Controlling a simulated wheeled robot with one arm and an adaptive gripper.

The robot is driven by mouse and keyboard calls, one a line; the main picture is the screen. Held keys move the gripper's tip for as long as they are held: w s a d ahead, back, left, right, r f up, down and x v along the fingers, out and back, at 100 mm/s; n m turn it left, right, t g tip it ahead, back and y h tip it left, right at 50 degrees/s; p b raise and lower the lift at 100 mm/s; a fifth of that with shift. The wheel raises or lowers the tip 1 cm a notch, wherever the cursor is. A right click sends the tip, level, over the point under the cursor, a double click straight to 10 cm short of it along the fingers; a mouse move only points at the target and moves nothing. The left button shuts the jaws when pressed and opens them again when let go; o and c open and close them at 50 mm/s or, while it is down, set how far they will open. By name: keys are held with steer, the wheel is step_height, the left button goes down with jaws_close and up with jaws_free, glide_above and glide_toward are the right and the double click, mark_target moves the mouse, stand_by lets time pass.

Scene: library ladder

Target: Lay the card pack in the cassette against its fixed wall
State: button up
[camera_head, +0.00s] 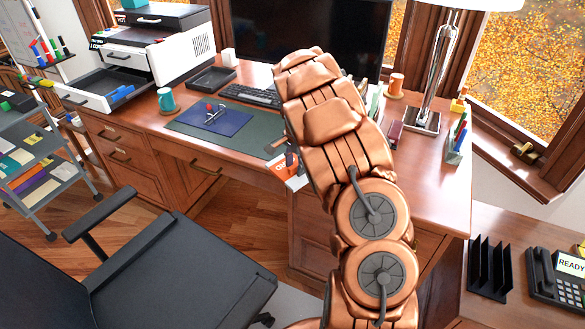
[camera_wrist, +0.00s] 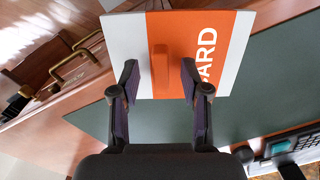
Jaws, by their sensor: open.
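The card pack (camera_wrist: 195,32) is a flat orange and white piece with "ARD" lettering and a raised orange grip bar. It lies at the desk's front edge, partly over the green desk mat.
A blue mat (camera_head: 190,118) with small tools, a teal mug (camera_head: 166,99) and a black tray (camera_head: 211,78) lie between the pack and the printer (camera_head: 165,45). A black chair (camera_head: 150,265) stands in front of the desk. A lamp (camera_head: 435,75) stands at the right.

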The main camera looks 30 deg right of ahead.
steer(key=shift+f, duration=0.15)
jaws_close()
stand_by(0.6)
